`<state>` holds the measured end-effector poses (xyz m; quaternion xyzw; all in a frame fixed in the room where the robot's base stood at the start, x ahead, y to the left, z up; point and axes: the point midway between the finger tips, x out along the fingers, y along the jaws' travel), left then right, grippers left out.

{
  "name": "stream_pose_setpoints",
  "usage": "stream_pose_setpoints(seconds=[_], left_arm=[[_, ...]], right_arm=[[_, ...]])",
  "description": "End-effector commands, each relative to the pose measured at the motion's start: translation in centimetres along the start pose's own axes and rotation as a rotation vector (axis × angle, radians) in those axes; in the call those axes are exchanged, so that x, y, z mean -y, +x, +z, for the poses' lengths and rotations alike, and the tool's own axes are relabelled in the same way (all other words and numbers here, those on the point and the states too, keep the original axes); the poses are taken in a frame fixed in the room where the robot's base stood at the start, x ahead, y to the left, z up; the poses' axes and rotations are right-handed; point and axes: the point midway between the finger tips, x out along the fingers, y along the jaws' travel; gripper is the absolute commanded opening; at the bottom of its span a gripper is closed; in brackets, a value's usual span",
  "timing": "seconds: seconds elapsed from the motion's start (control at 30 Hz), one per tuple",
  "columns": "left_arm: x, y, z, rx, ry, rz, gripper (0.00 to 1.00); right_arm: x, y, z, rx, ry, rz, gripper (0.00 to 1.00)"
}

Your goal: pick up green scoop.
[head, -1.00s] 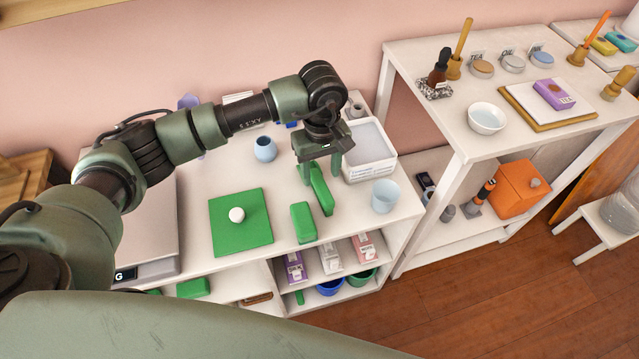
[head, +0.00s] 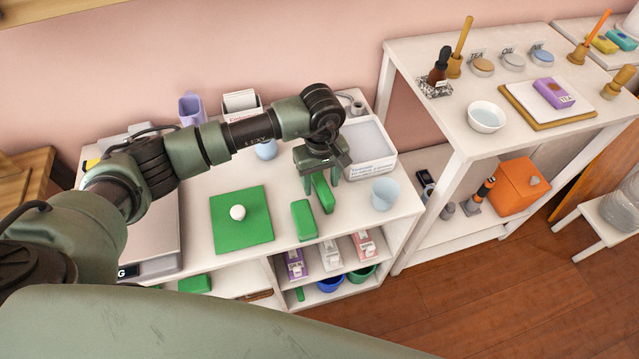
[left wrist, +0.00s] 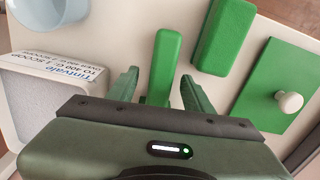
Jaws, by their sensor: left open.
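The green scoop (head: 323,197) shows as a long narrow green bar on the white table, and in the left wrist view (left wrist: 163,55). Its far end is hidden under my left gripper (head: 322,184). The gripper is open and points down, with one finger on each side of the bar. In the left wrist view the gripper (left wrist: 159,80) has gaps between both fingers and the bar. I cannot tell how far above the table the fingertips are. My right gripper is not in view.
A green block (head: 303,220) lies close beside the scoop. A green board (head: 242,235) with a white knob (head: 237,212) is to the left. A labelled white bin (head: 370,168) and a pale blue cup (head: 384,194) stand to the right. A blue vase (head: 266,150) is partly behind my arm.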

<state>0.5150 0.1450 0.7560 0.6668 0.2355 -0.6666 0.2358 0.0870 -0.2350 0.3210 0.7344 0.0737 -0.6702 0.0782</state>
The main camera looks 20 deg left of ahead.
Motion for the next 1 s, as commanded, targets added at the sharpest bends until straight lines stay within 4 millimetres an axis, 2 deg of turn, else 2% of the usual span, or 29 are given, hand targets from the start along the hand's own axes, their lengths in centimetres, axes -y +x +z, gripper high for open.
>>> stream_pose_setpoints(seconds=[0.63,0.67,0.8,0.83,1.0], left_arm=[[0.0,0.28,-0.01,0.0,0.0,0.0,0.51],[0.0,0.28,-0.01,0.0,0.0,0.0,0.45],[0.01,0.29,-0.01,0.0,0.0,0.0,0.06],[0.01,0.29,-0.01,0.0,0.0,0.0,0.0],[0.0,0.29,-0.01,0.0,0.0,0.0,0.0]], right_arm=[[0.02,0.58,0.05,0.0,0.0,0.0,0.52],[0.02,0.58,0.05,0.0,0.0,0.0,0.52],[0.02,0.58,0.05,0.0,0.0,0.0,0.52],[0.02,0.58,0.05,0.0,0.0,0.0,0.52],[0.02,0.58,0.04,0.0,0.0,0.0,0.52]])
